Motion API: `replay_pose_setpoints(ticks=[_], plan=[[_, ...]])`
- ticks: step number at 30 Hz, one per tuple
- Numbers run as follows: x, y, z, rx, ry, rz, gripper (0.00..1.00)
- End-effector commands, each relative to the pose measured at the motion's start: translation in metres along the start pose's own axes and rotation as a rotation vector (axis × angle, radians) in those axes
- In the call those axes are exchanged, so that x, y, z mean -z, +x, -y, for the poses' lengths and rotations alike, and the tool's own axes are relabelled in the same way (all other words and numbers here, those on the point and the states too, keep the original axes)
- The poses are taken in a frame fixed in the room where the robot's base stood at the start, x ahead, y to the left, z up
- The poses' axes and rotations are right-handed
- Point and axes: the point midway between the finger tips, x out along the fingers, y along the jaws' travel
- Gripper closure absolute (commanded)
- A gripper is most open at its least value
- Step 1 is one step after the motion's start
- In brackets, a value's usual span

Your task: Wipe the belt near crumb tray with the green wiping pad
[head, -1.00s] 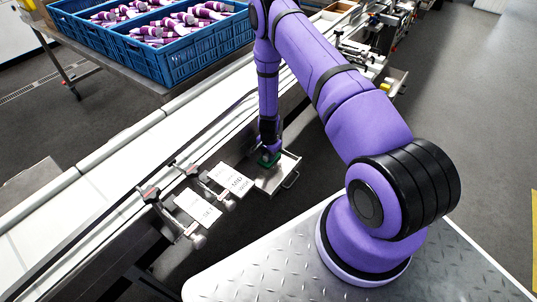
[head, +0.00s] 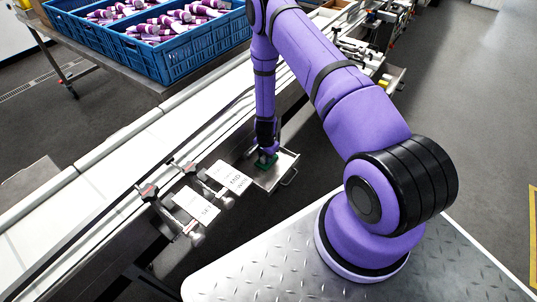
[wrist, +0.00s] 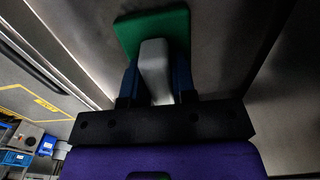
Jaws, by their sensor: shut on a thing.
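My gripper (head: 266,153) points down over the small metal crumb tray (head: 289,160) beside the belt. In the wrist view, its two blue fingers (wrist: 157,75) are shut on the grey handle (wrist: 155,62) of the green wiping pad (wrist: 128,36). The pad also shows in the head view (head: 263,164), under the gripper and over the tray's left part. I cannot tell whether it touches the tray. The long white belt (head: 120,170) runs diagonally on the left, apart from the pad.
White cards on brackets (head: 228,177) (head: 196,205) stand along the belt's near side, left of the tray. A blue crate (head: 190,60) of purple-and-white lollies stands on a table behind the belt. Machine parts (head: 375,40) are at the back right.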

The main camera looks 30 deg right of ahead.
Motion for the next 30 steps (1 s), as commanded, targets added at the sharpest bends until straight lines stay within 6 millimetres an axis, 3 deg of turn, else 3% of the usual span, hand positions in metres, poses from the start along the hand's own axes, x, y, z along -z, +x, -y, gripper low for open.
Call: replay_pose_setpoints(ticks=[16,30], plan=[[-0.015,0.004,-0.003,-0.007,-0.003,0.008,0.97],[-0.042,0.002,-0.003,-0.008,-0.003,0.009,0.97]])
